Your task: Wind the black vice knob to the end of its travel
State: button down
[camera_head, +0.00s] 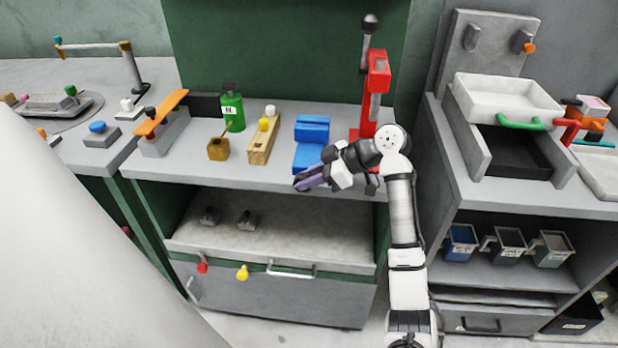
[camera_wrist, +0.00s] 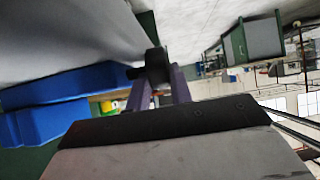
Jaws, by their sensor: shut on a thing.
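The blue vice (camera_head: 311,130) stands on the bench, left of the red press; its blue body also fills the left of the wrist view (camera_wrist: 50,112). The black vice knob (camera_wrist: 157,63) sticks out beside the blue body in the wrist view. My gripper (camera_head: 300,183) is at the front of the vice, with its purple fingers low near the bench's front edge. In the wrist view my gripper (camera_wrist: 162,80) has its two fingers on either side of the knob, shut on it. In the head view the knob is hidden by the fingers.
A red press (camera_head: 377,85) stands close behind my wrist. A wooden block (camera_head: 262,146) with a yellow piece, a green bottle (camera_head: 233,112) and an orange-topped grey fixture (camera_head: 165,132) stand to the left. The bench's front strip left of my gripper is clear.

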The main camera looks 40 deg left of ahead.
jog(key=c, duration=1.2)
grip_release()
jog(key=shift+c, duration=0.2)
jog(key=shift+r, duration=0.1)
